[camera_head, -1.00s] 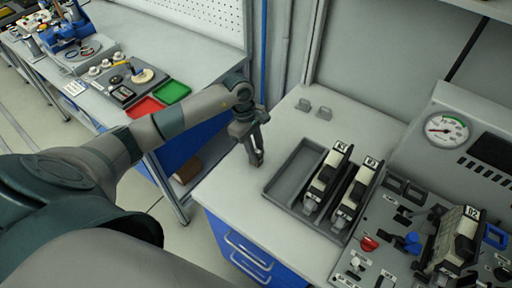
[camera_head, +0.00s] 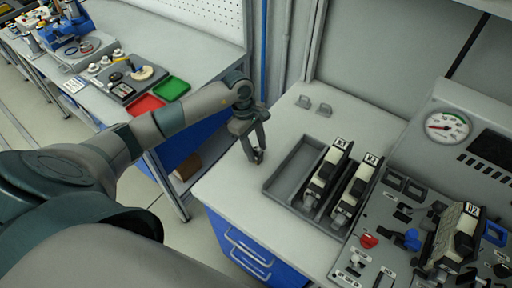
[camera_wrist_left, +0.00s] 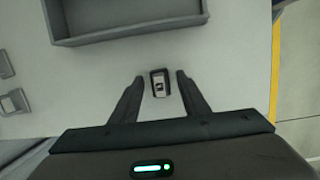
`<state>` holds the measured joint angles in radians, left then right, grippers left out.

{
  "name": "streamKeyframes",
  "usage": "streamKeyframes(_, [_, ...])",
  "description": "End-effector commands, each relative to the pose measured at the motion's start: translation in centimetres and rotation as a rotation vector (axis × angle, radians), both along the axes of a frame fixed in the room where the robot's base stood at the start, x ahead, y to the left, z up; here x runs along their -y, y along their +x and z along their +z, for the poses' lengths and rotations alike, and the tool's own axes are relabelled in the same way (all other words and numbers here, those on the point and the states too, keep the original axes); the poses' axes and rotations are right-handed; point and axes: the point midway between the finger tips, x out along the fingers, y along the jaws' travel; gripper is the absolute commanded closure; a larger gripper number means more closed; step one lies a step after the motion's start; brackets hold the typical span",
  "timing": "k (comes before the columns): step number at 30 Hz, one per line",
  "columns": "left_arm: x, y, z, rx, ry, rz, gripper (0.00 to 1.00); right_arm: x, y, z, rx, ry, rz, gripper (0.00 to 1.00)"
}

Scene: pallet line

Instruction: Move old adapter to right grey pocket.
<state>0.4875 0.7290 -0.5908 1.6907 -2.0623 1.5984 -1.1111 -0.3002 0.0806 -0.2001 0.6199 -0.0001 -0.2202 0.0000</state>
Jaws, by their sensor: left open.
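A small dark block with a white face, probably the old adapter (camera_wrist_left: 160,83), lies on the light worktop between the fingertips of my left gripper (camera_head: 257,156). In the left wrist view the open fingers (camera_wrist_left: 160,77) stand on either side of it with gaps. In the head view the fingers partly hide it. Two small grey pocket-like holders stand at the back of the worktop, the right one (camera_head: 325,110) beside the left one (camera_head: 303,102). Both look empty, though their insides are hard to see. My right gripper is not in view.
A grey tray (camera_head: 272,184) right of my left gripper has an empty left section and two labelled modules (camera_head: 326,172) (camera_head: 352,190). A panel with knobs and a gauge (camera_head: 447,127) stands further right. The worktop between gripper and holders is clear.

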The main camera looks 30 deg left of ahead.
Motion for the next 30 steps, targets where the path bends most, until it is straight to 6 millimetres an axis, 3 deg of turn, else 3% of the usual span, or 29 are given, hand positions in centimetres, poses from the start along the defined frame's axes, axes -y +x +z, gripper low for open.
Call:
streamKeyframes(8, [-0.8, 0.1, 2.4, 0.005, 0.003, -0.001, 0.58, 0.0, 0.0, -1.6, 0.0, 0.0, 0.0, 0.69])
streamKeyframes(21, [-2.5, 0.2, 9.8, 0.003, 0.001, 0.0, 0.58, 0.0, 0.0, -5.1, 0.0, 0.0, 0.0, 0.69])
streamKeyframes(30, [-2.9, 0.2, 11.7, -0.001, 0.0, 0.0, 0.58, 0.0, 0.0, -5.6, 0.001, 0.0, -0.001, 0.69])
